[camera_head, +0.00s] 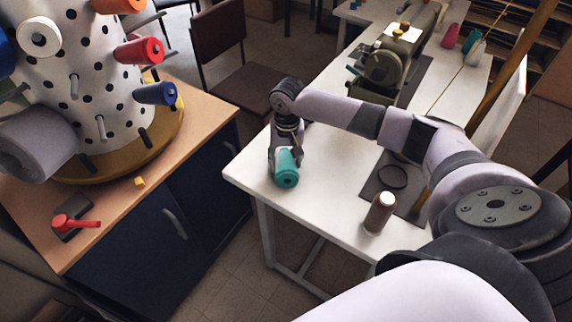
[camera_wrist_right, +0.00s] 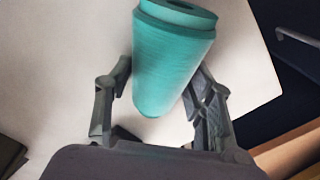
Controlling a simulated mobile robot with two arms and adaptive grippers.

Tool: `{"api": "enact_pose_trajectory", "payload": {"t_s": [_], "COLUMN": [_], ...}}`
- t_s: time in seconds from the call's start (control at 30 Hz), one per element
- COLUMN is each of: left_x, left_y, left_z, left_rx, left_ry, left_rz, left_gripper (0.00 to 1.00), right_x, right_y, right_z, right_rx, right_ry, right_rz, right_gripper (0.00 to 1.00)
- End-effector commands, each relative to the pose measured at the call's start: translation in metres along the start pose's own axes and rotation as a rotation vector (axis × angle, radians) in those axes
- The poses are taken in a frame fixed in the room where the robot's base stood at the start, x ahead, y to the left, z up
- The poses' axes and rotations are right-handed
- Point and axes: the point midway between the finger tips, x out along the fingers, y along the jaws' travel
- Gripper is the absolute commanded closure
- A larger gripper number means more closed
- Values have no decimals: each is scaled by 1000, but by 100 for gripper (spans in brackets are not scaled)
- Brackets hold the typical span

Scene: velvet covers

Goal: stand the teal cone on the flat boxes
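The teal cone (camera_head: 287,168) is at the near left corner of the white table (camera_head: 330,180), with one round end facing the head camera. My right gripper (camera_head: 283,150) is at the cone. In the right wrist view, its fingers (camera_wrist_right: 163,78) lie against both sides of the cone (camera_wrist_right: 170,60), and its wide, hollow end points away from the palm. Whether the cone touches the table is unclear. I cannot pick out the flat boxes with certainty. My left gripper is not in view.
A dark bottle (camera_head: 379,214) with a pale cap and a black ring (camera_head: 392,177) are on the white table. A sewing machine (camera_head: 385,68) stands farther back. A wooden-topped cabinet (camera_head: 205,110) with a spool-covered drum (camera_head: 75,70) is at left, across a gap.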

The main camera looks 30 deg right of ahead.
Motion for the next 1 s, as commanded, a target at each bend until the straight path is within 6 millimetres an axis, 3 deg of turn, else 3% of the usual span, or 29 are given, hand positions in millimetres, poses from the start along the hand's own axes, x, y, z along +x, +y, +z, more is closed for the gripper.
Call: {"api": "enact_pose_trajectory", "payload": {"t_s": [0.5, 0.77, 1.0], "left_x": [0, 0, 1], "left_y": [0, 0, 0], "left_z": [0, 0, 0], "left_rx": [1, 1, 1], "left_ry": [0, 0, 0], "left_rz": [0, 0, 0], "left_gripper": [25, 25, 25], "right_x": [0, -6, -36], "right_y": [0, 0, -1], "right_z": [0, 0, -1], "right_rx": [0, 0, 0], "right_ry": [1, 1, 4], "right_rz": [0, -1, -2], "right_gripper": [86, 86, 86]}}
